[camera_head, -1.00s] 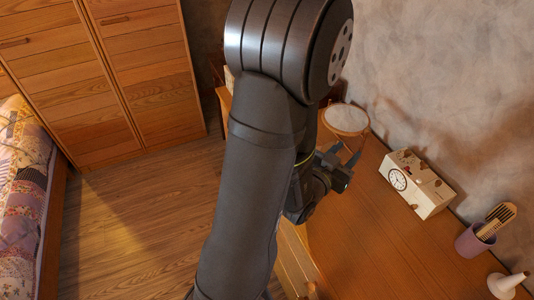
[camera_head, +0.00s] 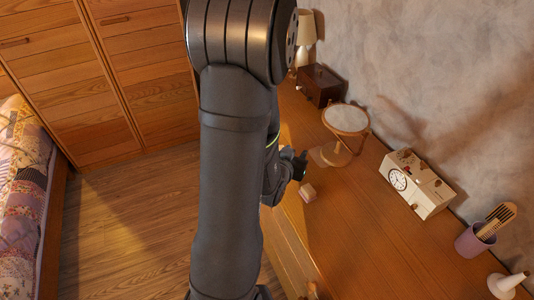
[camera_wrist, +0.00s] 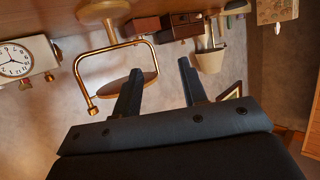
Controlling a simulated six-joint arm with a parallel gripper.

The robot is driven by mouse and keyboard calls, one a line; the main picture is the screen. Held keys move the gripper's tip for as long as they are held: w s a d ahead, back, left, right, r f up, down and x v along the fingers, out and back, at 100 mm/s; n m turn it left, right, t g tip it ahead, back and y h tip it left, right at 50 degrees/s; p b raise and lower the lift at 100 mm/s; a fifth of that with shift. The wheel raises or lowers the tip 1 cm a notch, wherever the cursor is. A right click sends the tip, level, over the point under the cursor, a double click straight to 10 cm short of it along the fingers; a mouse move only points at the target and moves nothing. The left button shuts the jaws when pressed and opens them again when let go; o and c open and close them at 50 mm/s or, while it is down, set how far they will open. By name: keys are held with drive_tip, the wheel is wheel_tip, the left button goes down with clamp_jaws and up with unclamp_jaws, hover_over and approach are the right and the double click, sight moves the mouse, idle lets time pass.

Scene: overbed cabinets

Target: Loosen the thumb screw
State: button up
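A small round tabletop mirror (camera_head: 346,119) stands on a wooden base on the dresser, left of the clock. In the wrist view, which is upside down, its brass U-shaped bracket (camera_wrist: 88,95) and tilted disc (camera_wrist: 140,88) show just beyond my fingers. In the head view my gripper (camera_head: 298,160) is left of the mirror, near the dresser's front edge, partly hidden by my arm.
The dresser top (camera_head: 375,240) is mostly clear in front. A small pinkish block (camera_head: 307,192) lies near its front edge. A white clock box (camera_head: 415,185), a purple cup with a brush (camera_head: 472,242) and a white cone-shaped object (camera_head: 507,285) stand rightward. A dark box (camera_head: 323,85) and lamp (camera_head: 305,45) stand behind.

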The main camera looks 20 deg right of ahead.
drive_tip(key=w+a+f+y, duration=0.1)
drive_tip(key=w+a, duration=0.1)
drive_tip(key=w+a+f+n+y, duration=0.1)
drive_tip(key=w+a, duration=0.1)
drive_tip(key=w+a+f+n+y, duration=0.1)
drive_tip(key=w+f, duration=0.1)
drive_tip(key=shift+w+a+y, duration=0.4)
drive_tip(key=s+d+r+m+h, duration=0.3)
drive_tip(key=s+d+r+h, duration=0.15)
drive_tip(key=s+d, duration=0.35)
drive_tip(key=m+g+h, duration=0.2)
drive_tip(key=m+h, duration=0.1)
drive_tip(key=h, duration=0.2)
approach(366, 132)
drive_tip(key=x, duration=1.1)
drive_tip(key=shift+d, duration=0.1)
drive_tip(key=shift+n, duration=0.3)
clamp_jaws()
